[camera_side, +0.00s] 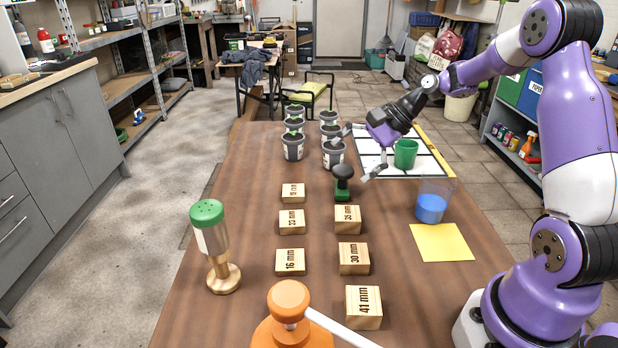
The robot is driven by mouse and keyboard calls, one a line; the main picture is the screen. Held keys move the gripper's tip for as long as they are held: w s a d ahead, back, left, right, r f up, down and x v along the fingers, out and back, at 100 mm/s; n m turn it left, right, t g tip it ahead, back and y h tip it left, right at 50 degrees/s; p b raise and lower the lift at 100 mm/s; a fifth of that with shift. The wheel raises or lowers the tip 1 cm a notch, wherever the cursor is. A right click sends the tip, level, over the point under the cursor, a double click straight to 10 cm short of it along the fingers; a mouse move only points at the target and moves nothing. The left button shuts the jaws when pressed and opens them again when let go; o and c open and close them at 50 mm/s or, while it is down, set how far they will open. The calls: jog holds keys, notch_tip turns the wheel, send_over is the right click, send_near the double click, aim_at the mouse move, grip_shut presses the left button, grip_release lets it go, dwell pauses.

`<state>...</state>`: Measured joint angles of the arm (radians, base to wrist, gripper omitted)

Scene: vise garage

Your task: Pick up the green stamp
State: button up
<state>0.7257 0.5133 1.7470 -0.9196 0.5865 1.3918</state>
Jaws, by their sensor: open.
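The green stamp (342,182) stands upright near the middle of the table, with a dark rounded handle and a green base. It is just behind the 35 mm wooden block (347,222); I cannot tell whether they touch. My gripper (355,154) is open and empty, above and slightly to the right of the stamp's handle. Its fingers spread toward the left, one higher and one lower near the handle. The stamp appears not to be between the fingers.
Several wooden size blocks (290,262) stand in front. Grey plant pots (293,148) stand behind. A green cup (405,153) is on the white gridded board (430,166); a blue-filled cup (431,207) and yellow sheet (441,243) are right. A green-topped shaker (207,214) stands left.

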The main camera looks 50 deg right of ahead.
aim_at(347, 187)
jog(key=d+f+m+t+y, duration=0.1)
jog(key=d+f+m, duration=0.1)
jog(key=m, duration=0.1)
jog(key=s+d+f+m+t+y, duration=0.1)
jog(key=d+f+m, duration=0.1)
jog(key=d+m, duration=0.1)
jog(key=d+f+m+t, duration=0.1)
jog(key=d+f+m, duration=0.1)
jog(key=m, duration=0.1)
jog(key=shift+s+d+f+y, duration=0.15)
jog(key=shift+f+y, duration=0.2)
jog(key=shift+y, duration=0.05)
jog(key=shift+s+d+f+m+t, duration=0.2)
jog(key=shift+d+m+t, duration=0.1)
jog(key=shift+m, duration=0.3)
jog(key=shift+f, duration=0.15)
jog(key=x, duration=0.7)
jog(key=shift+w+a, duration=0.15)
jog(key=shift+a, duration=0.05)
jog(key=c, duration=1.1)
